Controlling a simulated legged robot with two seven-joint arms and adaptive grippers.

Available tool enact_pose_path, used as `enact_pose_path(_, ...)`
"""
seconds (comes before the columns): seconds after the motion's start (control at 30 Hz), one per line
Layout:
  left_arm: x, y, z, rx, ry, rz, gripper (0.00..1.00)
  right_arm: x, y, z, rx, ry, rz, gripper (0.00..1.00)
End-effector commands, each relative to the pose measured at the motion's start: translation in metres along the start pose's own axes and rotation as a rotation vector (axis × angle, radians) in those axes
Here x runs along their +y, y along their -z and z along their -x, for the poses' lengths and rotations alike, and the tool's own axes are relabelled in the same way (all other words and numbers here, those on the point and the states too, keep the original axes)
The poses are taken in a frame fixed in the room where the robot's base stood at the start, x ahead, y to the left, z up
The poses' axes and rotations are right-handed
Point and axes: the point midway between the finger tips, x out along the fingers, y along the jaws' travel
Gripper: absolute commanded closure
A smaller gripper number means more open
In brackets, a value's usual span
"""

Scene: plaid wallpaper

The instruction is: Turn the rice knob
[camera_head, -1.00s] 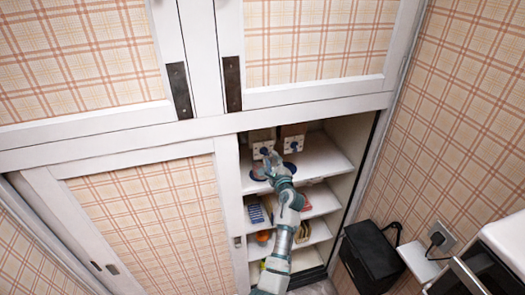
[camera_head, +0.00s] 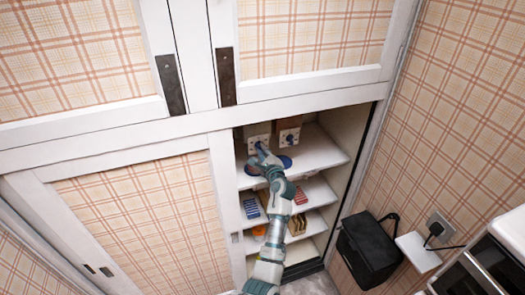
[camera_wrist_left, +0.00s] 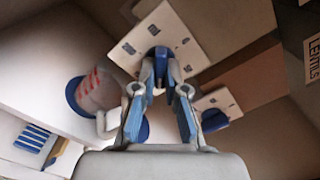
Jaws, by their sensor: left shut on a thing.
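Two dispensers stand side by side on the cabinet's top shelf, a left one (camera_head: 258,131) and a right one (camera_head: 289,126), each with a pale front plate. My left gripper (camera_head: 260,148) reaches to the left dispenser's plate. In the left wrist view, my left gripper (camera_wrist_left: 161,62) is shut on a blue knob (camera_wrist_left: 153,51) at the middle of a white plate (camera_wrist_left: 180,30); the fingers partly hide the knob. The other dispenser's blue knob (camera_wrist_left: 214,120) is clear of the fingers. No rice label is readable. My right gripper is not in view.
A container labelled LENTILS (camera_wrist_left: 312,50) shows at the wrist view's right edge. A blue-rimmed cup (camera_wrist_left: 98,94) is left of the fingers. Lower shelves (camera_head: 318,190) hold small packages. The cabinet's side wall and upper frame (camera_head: 300,103) bound the opening.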

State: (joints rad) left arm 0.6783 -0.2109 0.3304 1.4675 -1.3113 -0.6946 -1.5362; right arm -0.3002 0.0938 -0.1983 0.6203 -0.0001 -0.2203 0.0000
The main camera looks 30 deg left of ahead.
Motion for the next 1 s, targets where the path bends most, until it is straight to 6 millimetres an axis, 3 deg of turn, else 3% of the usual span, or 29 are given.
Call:
enact_pose_path(0.33, -0.002, -0.004, -0.002, -0.01, 0.006, 0.129, 1.0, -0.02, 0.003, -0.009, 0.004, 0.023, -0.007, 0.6)
enact_pose_path(1.0, 0.0, -0.004, -0.003, -0.01, 0.007, 0.744, 1.0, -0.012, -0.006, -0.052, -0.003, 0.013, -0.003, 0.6)
